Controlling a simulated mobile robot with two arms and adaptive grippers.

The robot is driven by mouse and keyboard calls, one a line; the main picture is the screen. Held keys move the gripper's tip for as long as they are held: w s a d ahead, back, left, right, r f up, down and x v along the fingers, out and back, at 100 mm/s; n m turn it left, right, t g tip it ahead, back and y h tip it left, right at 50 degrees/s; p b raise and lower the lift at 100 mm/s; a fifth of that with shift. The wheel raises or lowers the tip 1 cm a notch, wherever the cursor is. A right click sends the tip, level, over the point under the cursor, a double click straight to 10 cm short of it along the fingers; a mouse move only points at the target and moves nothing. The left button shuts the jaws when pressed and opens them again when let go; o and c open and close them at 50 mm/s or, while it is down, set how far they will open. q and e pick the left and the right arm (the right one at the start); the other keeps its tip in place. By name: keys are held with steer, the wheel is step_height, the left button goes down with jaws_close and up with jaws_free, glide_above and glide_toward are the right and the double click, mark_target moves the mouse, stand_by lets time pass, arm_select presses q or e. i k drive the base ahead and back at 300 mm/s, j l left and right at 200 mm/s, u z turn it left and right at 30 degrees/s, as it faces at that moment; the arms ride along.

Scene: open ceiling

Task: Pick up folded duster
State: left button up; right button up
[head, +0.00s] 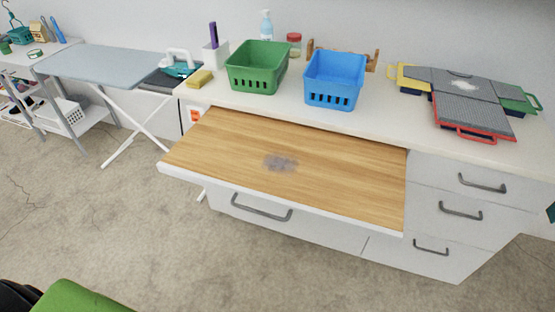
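A small yellow folded cloth (200,79), which looks like the folded duster, lies on the left end of the white counter (395,125). It sits in front of a white holder and to the left of the green basket. It looks flat and nothing visible covers it. Neither of my grippers shows in the head view.
A green basket (258,68), a blue basket (335,80) and a grey folding board (470,100) stand on the counter. A pull-out wooden board (340,185) with a grey smudge (280,163) juts out in front. An ironing board (110,62) and iron (182,66) are left.

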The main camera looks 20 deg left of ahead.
mark_target(197, 81)
steer(key=j+z, duration=0.1)
steer(key=z, duration=0.3)
steer(key=j+z, duration=0.3)
steer(key=j, duration=0.35)
steer(key=j+z, duration=0.3)
steer(key=j, duration=0.4)
